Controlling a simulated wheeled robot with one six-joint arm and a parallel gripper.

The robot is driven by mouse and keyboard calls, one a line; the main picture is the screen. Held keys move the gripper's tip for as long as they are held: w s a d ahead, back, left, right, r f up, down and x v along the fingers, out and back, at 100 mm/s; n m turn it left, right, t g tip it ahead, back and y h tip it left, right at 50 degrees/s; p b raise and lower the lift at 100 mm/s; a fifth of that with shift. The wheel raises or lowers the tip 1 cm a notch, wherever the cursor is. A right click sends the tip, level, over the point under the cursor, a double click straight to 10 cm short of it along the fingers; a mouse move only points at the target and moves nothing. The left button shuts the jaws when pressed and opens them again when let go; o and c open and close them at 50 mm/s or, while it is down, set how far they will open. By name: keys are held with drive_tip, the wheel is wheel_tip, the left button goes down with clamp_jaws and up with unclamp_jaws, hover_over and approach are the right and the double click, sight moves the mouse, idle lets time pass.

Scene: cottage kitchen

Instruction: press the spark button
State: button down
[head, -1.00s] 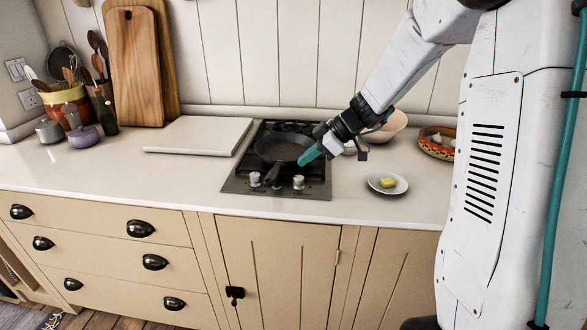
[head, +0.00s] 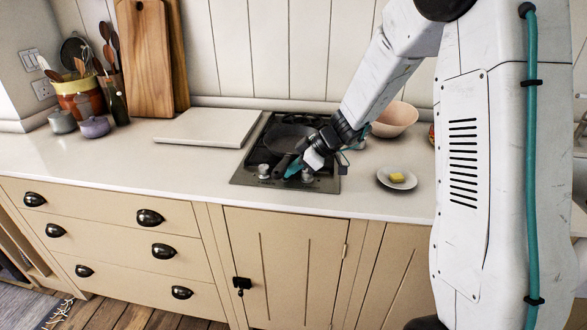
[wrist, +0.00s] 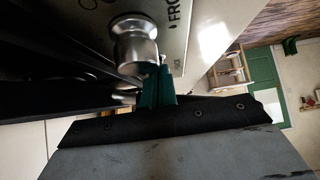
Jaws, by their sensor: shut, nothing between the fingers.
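The gas hob (head: 240,178) is set in the worktop, and its steel front strip carries a left knob (head: 264,170) and a right knob (head: 307,174). My gripper (head: 290,172) is shut and empty, its teal fingertips low over the strip between the two knobs. In the wrist view the fingertips (wrist: 158,75) are right beside a silver knob (wrist: 136,45), close to the lettered panel (wrist: 178,20). I cannot make out the spark button in either view; my fingers or the knob may hide it. I cannot tell whether the fingertips touch the panel.
A dark frying pan (head: 288,138) sits on the hob behind my fingers. A white board (head: 205,128) lies to the left. A plate with a yellow piece (head: 397,178) and a pink bowl (head: 394,119) are to the right. The worktop at front left is clear.

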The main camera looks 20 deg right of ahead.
drive_tip(key=shift+s+f, duration=0.15)
drive_tip(key=shift+f, duration=0.75)
drive_tip(key=shift+s, duration=0.1)
drive_tip(key=v, duration=1)
drive_tip(key=shift+w+r, duration=0.25)
drive_tip(key=shift+r, duration=0.15)
drive_tip(key=shift+d, duration=0.1)
